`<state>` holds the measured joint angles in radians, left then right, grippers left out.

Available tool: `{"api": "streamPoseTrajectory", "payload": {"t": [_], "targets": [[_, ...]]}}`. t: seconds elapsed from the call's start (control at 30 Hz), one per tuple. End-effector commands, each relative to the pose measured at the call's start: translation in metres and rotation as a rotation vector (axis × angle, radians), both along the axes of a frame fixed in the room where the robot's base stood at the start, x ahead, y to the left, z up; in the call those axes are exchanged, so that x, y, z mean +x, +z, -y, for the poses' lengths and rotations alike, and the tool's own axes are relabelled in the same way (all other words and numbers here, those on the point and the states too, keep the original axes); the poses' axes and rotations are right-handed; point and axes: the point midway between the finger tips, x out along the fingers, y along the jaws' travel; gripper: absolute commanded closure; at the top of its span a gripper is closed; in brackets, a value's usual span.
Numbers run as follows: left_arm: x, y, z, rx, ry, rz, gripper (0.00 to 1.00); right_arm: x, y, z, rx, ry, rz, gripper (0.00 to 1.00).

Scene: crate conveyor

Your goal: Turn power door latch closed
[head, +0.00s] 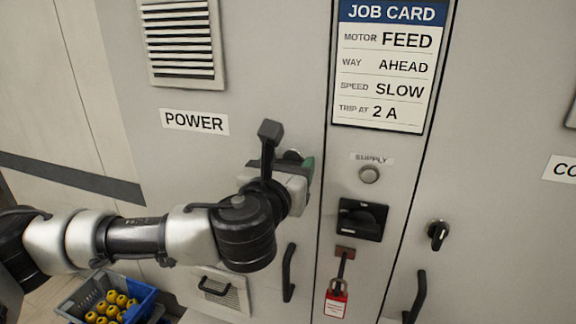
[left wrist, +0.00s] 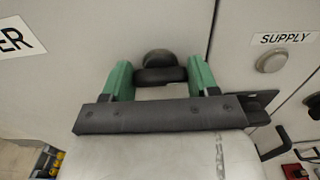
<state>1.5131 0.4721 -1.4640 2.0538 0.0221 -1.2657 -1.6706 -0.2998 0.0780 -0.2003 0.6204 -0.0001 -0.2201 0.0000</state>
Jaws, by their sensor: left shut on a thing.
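The power door latch is a black turning knob (left wrist: 158,62) on the grey cabinet door (head: 240,60) with the POWER label (head: 194,122). My left gripper (left wrist: 160,78) has its green fingers on both sides of the knob and is shut on it. In the head view my left gripper (head: 301,163) is up against the door, right of the label, and its body hides most of the latch. The knob's bar looks about level across the fingers in the left wrist view. My right gripper is not in view.
Right of the door seam are the SUPPLY button (head: 369,174), a black rotary switch (head: 362,219) and a red tag (head: 337,304). A black door handle (head: 289,272) is below my gripper. A blue crate (head: 141,301) with yellow parts stands low at left.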

Motion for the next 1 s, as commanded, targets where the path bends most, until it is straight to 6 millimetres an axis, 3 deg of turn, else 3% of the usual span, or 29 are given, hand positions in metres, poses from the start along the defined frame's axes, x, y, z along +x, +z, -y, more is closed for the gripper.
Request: {"api": "streamPoseTrajectory", "payload": {"t": [0.37, 1.0], "targets": [[0.000, -0.002, 0.000, -0.105, -0.001, -0.034, 0.64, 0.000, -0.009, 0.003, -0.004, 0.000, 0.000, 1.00], [0.001, -0.003, -0.002, -0.650, 0.000, -0.211, 0.64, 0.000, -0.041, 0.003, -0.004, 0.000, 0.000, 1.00]]}}
